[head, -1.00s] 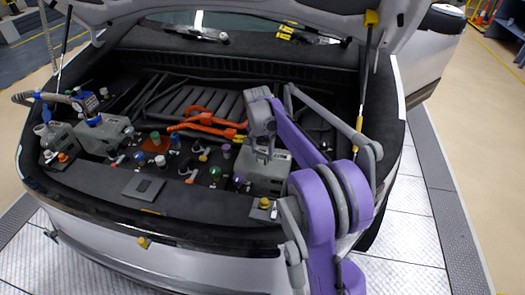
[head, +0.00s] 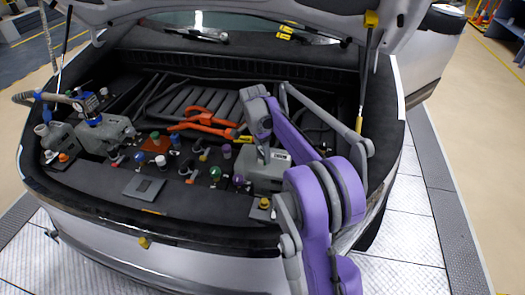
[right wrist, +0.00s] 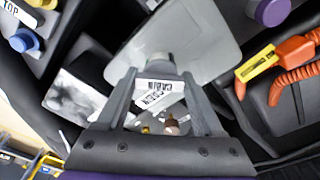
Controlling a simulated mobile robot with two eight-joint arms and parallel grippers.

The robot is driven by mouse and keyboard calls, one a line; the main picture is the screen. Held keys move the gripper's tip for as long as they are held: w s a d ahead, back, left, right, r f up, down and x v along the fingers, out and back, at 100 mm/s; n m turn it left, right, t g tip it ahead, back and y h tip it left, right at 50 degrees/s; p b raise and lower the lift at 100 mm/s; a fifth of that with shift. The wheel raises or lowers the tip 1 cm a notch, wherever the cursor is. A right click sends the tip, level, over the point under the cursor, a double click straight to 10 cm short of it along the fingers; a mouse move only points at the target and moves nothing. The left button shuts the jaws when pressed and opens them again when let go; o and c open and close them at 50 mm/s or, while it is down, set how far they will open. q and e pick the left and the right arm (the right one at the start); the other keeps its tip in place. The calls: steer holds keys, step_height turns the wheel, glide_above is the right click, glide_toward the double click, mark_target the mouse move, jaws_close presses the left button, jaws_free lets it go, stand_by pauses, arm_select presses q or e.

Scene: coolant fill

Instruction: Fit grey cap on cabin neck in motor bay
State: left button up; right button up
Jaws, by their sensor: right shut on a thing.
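My right gripper (head: 262,152) reaches in from the lower right over the grey box (head: 262,180) at the right of the motor bay. In the right wrist view, the gripper (right wrist: 160,78) is shut on a grey, round piece that looks like the grey cap (right wrist: 158,66). A white tag with a square code (right wrist: 157,92) shows between the fingers. The pale grey top of the box (right wrist: 205,45) lies behind the cap. The cabin neck is not clearly seen, and I cannot tell whether the cap touches it. My left gripper is not in view.
Several coloured caps, among them a green one (head: 215,173), stand left of the grey box. Orange cables (head: 205,120) run behind them. A hose with a gauge (head: 90,103) is at the far left. The raised lid's strut (head: 365,75) stands at the right.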

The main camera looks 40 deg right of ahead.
mark_target(259, 155)
steer(key=o, duration=1.1)
steer(key=shift+w, duration=0.1)
steer(key=shift+w+a+r+p, duration=0.15)
steer(key=shift+a+r, duration=0.1)
steer(key=shift+r, duration=1.55)
steer(key=shift+s+a+r+p, duration=0.1)
steer(key=shift+a+r, duration=0.1)
steer(key=shift+r, duration=1.55)
steer(key=shift+w+a+r+p, duration=0.15)
steer(key=shift+a+r, duration=0.1)
steer(key=shift+r, duration=1.55)
steer(key=s+a+f+n+t, duration=0.1)
steer(key=s+a+n+t, duration=0.2)
steer(key=s+a+n, duration=0.85)
steer(key=s+a+f+n+t, duration=0.1)
steer(key=s+a+f+n, duration=0.1)
steer(key=s+a+f, duration=0.1)
steer(key=s+a+f+n+y, duration=0.1)
steer(key=s+a+f+n, duration=0.2)
steer(key=s, duration=0.3)
steer(key=s+a+f+n+t, duration=0.1)
steer(key=s+a+f+n, duration=0.2)
steer(key=s+a+f, duration=0.1)
steer(key=shift+s+a+f+t, duration=0.3)
steer(key=shift+s+a+f, duration=0.05)
steer(key=shift+s+a, duration=0.25)
